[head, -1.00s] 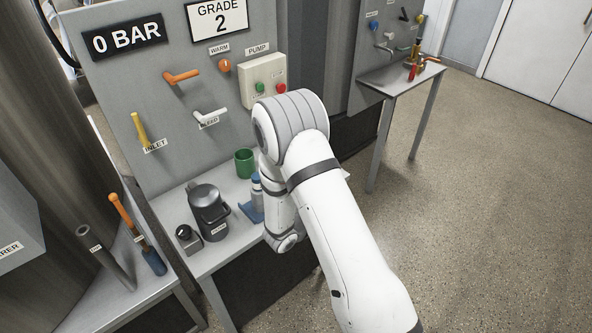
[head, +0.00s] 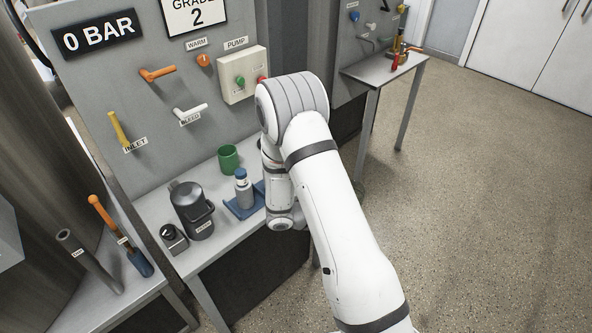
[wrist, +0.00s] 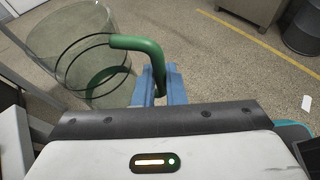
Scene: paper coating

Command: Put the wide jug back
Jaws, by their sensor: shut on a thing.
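The wide jug (wrist: 70,50) shows in the wrist view at the upper left, clear with a green handle (wrist: 138,44). My gripper (wrist: 159,92) has its blue fingers shut on the lower part of that handle. The jug is tilted in the picture, and the floor shows behind and through it. In the head view my own arm hides the gripper, and the jug cannot be seen there.
The bench (head: 150,208) holds a dark lidded pitcher (head: 190,207), a small dark-topped jar (head: 173,238), a green mug (head: 229,158) and a bottle (head: 244,191) on a blue tray. A second table (head: 385,68) stands farther right. Open floor (head: 480,200) lies right of my arm.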

